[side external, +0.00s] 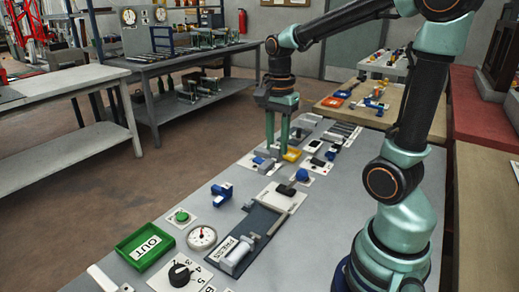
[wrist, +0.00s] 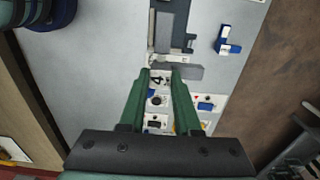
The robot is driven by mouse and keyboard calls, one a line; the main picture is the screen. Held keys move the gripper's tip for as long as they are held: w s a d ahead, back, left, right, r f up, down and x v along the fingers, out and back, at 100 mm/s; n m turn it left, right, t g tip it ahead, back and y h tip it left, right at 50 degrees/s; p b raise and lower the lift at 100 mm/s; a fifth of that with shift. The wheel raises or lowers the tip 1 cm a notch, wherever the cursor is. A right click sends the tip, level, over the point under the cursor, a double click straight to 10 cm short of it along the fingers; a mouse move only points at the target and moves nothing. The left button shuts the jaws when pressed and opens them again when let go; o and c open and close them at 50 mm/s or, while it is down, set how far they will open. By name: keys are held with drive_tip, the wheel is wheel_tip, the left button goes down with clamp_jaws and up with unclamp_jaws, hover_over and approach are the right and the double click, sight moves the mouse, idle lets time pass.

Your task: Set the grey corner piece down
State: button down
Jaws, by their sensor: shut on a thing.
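My gripper (side external: 277,147) points down low over the bench, with its two long green fingers close together. In the side view a grey piece (side external: 267,153) shows at the fingertips and looks like the grey corner piece. In the wrist view the gripper (wrist: 161,71) is shut on the grey corner piece (wrist: 187,72), which reaches out to the right of the tips. The fingers hide part of it. I cannot tell whether it touches the surface below.

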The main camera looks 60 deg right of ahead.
wheel_tip(320, 180, down, 18)
drive_tip(key=shift+r, duration=0.1)
idle(0.4)
drive_tip(key=shift+f, duration=0.2)
drive_tip(key=c, duration=0.6)
unclamp_jaws()
